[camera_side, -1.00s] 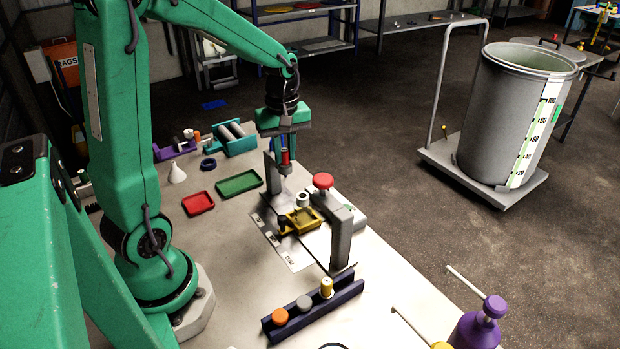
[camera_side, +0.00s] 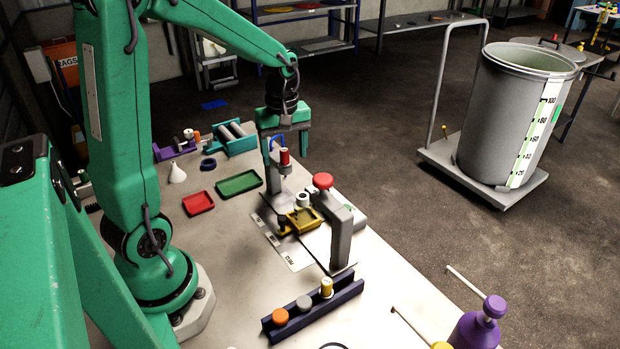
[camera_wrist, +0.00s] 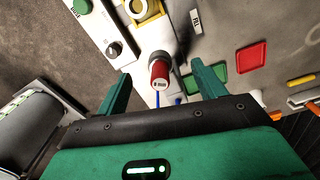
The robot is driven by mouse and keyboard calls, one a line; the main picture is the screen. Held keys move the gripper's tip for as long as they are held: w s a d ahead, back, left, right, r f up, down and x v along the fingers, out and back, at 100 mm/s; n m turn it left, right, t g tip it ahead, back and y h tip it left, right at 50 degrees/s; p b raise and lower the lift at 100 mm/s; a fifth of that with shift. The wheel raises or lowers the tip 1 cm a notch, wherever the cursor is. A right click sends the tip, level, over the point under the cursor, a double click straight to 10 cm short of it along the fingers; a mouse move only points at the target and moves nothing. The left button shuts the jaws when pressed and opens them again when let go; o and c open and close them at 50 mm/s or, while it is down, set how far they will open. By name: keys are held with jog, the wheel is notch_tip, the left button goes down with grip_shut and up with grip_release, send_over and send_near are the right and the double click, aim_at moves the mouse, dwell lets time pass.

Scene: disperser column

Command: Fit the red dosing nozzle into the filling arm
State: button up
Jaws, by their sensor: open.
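The red dosing nozzle (camera_side: 285,157) stands upright, red part uppermost, on a pale metal part. In the wrist view, its white-marked end (camera_wrist: 159,83) faces the camera. My gripper (camera_side: 285,148) is above and around it, with its fingers spread wide. The wrist view shows the open gripper (camera_wrist: 161,76) with clear gaps on both sides of the nozzle. A blue curved part (camera_side: 277,142) is just behind the nozzle, and a grey upright stands beside it. I cannot tell which part is the filling arm, or how deeply the nozzle sits, as its lower end is partly hidden.
A yellow holder (camera_side: 302,221) and a grey post with a red knob (camera_side: 323,181) stand in front. Red (camera_side: 198,203) and green (camera_side: 239,183) trays lie to the left. A dark rack (camera_side: 312,309) holds several capped pieces near the front.

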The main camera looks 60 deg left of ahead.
jog(key=shift+r, duration=3.45)
jog(key=shift+s+d+r+m, duration=0.2)
jog(key=shift+d+m, duration=0.1)
jog(key=shift+d, duration=0.05)
jog(key=s+d+r+m+t, duration=0.2)
jog(key=s+d+m+t, duration=0.3)
jog(key=s+d+m, duration=0.6)
jog(key=m, duration=0.4)
jog(key=shift+d+r+t, duration=0.3)
jog(key=shift+d+r, duration=0.05)
jog(key=shift+r, duration=0.05)
jog(key=shift+s, duration=0.1)
